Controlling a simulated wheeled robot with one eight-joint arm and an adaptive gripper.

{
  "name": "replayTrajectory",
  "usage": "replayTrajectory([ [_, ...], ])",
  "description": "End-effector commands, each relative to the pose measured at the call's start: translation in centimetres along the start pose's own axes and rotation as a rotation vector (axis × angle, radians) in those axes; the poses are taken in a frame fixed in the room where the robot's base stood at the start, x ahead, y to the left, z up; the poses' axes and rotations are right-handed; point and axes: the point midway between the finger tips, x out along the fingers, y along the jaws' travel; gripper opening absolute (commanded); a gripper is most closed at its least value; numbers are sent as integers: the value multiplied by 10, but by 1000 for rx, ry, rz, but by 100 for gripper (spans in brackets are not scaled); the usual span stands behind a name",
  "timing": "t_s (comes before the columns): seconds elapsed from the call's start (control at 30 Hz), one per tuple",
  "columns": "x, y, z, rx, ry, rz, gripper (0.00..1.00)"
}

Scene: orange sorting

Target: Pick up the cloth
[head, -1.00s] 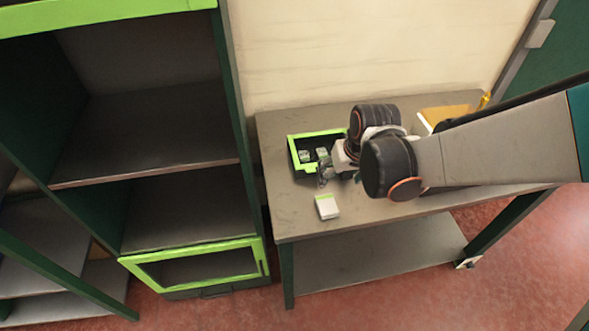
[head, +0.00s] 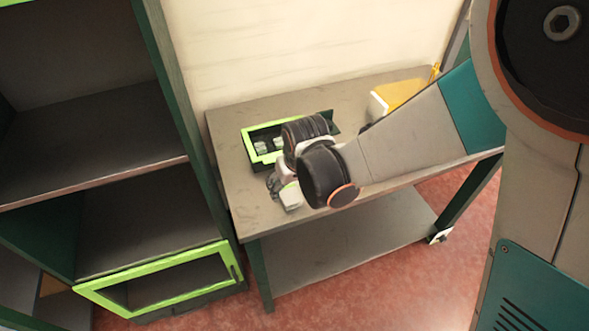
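My gripper (head: 274,184) is at the left side of this piece, close above the table. Its fingers are small and dark and partly hidden by my wrist, so I cannot tell whether they are open or touch the piece. My wrist covers part of the piece.
A green-rimmed black tray (head: 247,146) with small pale items stands behind my gripper on the grey table (head: 232,180). A yellow and white object (head: 398,92) lies at the back right. A dark shelf with a green-framed bin (head: 160,272) stands at the left.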

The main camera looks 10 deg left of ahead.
Motion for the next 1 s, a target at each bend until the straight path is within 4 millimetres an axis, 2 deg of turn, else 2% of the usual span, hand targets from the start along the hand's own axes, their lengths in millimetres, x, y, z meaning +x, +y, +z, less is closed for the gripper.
replayTrajectory([
  [0.33, 47, 2, 3, 1, 0, 0, 70],
  [0.6, 49, 2, 2, 2, 0, 0, 70],
  [0.63, 49, 2, 2, 2, 0, 0, 68],
  [0.83, 49, 2, 2, 2, 0, 0, 23],
  [1.0, 49, 2, 2, 2, 0, 0, 23],
])
